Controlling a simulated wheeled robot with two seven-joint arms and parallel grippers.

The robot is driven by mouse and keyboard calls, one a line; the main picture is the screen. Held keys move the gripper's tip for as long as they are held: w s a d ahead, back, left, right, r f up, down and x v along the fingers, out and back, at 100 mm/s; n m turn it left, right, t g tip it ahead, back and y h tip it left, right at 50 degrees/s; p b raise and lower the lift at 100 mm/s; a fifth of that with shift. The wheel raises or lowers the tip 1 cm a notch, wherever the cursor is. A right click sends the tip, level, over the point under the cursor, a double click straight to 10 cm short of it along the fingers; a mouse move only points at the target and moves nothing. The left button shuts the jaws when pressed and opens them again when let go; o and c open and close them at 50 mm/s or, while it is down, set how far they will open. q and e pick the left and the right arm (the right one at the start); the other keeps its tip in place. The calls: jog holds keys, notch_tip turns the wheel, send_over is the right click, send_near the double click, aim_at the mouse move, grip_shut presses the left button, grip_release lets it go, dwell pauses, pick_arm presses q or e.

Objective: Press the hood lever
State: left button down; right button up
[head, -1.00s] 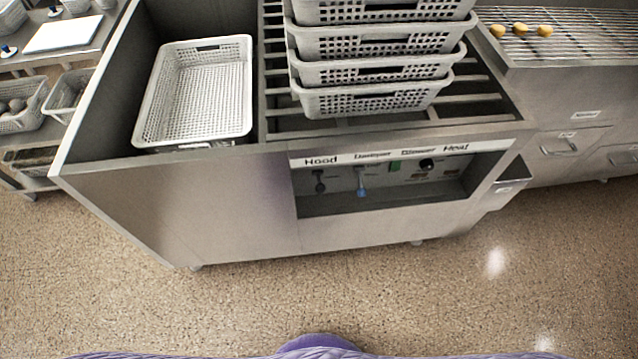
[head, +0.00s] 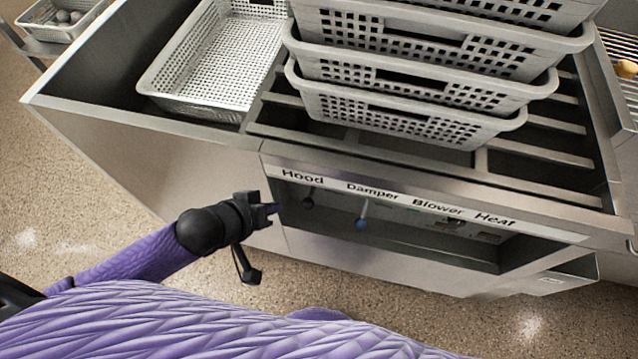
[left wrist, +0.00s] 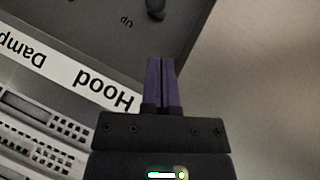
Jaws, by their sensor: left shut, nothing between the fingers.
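The hood lever (head: 308,199) is a small dark knob under the word "Hood" on the recessed control panel in the head view. In the left wrist view a dark knob (left wrist: 155,6) shows at the top edge, above the fingers. My left gripper (head: 275,208) is shut and empty, with its purple fingertips at the left end of the panel recess, left of and slightly below the lever. In the left wrist view the left gripper (left wrist: 162,62) points toward the knob, with a small gap between them. My right gripper is not in view.
A blue-tipped damper lever (head: 362,222) hangs right of the hood lever. Stacked perforated baskets (head: 400,110) stand on the rack above the panel. Another basket (head: 215,60) sits in the bay at left. The floor (head: 400,310) before the unit is open.

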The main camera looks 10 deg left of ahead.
pick_arm(q)
jog(key=b, duration=0.6)
send_near(310, 195)
jog(key=x, duration=0.4)
jog(key=shift+s+a+f, duration=0.1)
jog(key=shift+a+f, duration=0.05)
jog(key=shift+a, duration=0.05)
jog(key=shift+w+d+f, duration=0.15)
jog(key=shift+w+d, duration=0.05)
jog(key=shift+w, duration=0.1)
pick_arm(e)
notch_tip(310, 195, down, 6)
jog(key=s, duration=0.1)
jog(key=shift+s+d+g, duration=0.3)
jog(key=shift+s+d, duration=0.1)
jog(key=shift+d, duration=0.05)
